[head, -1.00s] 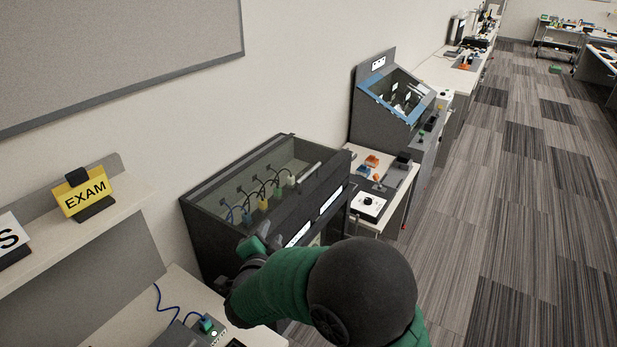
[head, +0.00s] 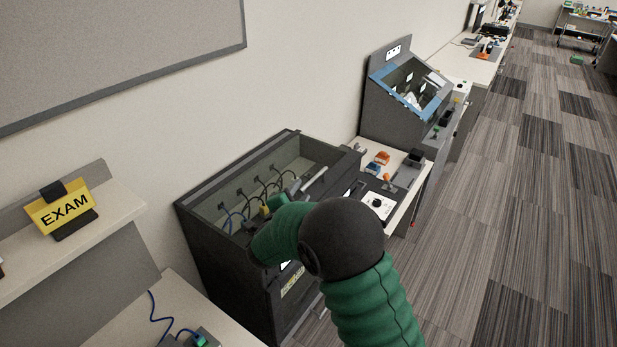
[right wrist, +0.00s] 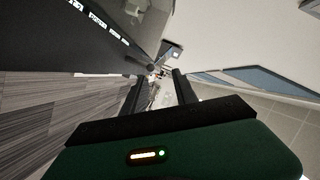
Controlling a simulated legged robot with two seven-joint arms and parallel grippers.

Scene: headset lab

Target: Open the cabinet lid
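The dark cabinet (head: 230,262) stands against the wall in the head view. Its glass-topped lid (head: 300,152) looks closed, with several cables and plugs visible inside. A light grey bar handle (head: 314,180) runs along the lid's front edge. My right arm reaches over the cabinet's front, and my right gripper (head: 290,188) is close to the handle, mostly hidden by the arm. In the right wrist view the gripper's two dark fingers (right wrist: 159,76) are apart, with nothing clearly between them. The cabinet's dark labelled side (right wrist: 110,28) is at upper left there. My left gripper is not in view.
A side table (head: 400,190) with small orange and dark parts stands right of the cabinet. Beyond it is a grey console (head: 385,125) with a blue-edged window. A yellow EXAM sign (head: 66,208) stands on the left shelf. Striped floor (head: 500,230) at right is clear.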

